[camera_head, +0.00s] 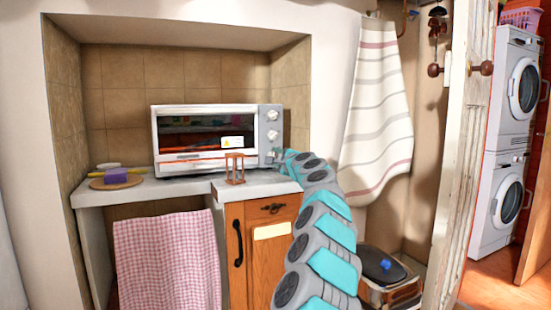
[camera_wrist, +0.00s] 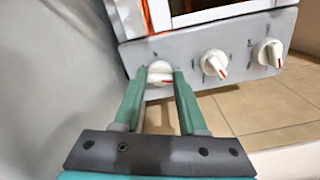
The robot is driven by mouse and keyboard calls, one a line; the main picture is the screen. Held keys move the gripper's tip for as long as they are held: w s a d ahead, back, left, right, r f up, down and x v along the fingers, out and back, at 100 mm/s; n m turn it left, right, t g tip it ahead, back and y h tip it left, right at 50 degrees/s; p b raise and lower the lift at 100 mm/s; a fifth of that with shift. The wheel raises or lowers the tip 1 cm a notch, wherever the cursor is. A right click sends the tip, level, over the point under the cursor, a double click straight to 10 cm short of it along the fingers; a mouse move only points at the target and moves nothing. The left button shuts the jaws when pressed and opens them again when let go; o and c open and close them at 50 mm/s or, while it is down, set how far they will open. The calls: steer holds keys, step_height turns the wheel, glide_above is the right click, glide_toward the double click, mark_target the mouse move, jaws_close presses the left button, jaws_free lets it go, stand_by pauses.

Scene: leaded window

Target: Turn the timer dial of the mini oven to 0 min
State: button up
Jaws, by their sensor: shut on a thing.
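The white mini oven (camera_head: 200,166) stands on the counter in the tiled niche, its door closed. Its grey control panel (camera_wrist: 238,50) carries three white dials with red marks. My gripper (camera_wrist: 160,74) is shut on the leftmost dial in the wrist view, the timer dial (camera_wrist: 159,68), one green finger on each side. This dial's red mark points roughly right in that view. The middle dial (camera_wrist: 213,63) and the far dial (camera_wrist: 269,52) are untouched. In the head view my gripper (camera_head: 278,155) is at the panel's lower right and hides the lowest dial. Scale markings are too small to read.
A small reddish-brown stand (camera_head: 234,168) is on the counter in front of the oven. A purple sponge (camera_head: 115,176) lies on a round board at left. A striped towel (camera_head: 376,115) hangs right of my arm. A checked cloth (camera_head: 167,260) hangs below the counter.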

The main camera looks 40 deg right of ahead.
jaws_close()
steer(key=shift+f+n+b, duration=0.25)
steer(key=shift+n+b, duration=0.35)
steer(key=shift+b, duration=0.15)
steer(key=shift+n+b, duration=0.4)
steer(key=shift+n, duration=0.2)
steer(key=shift+r+n+b, duration=0.2)
steer(key=shift+n+b, duration=0.1)
steer(key=shift+n, duration=0.4)
steer(key=o, duration=1)
jaws_free()
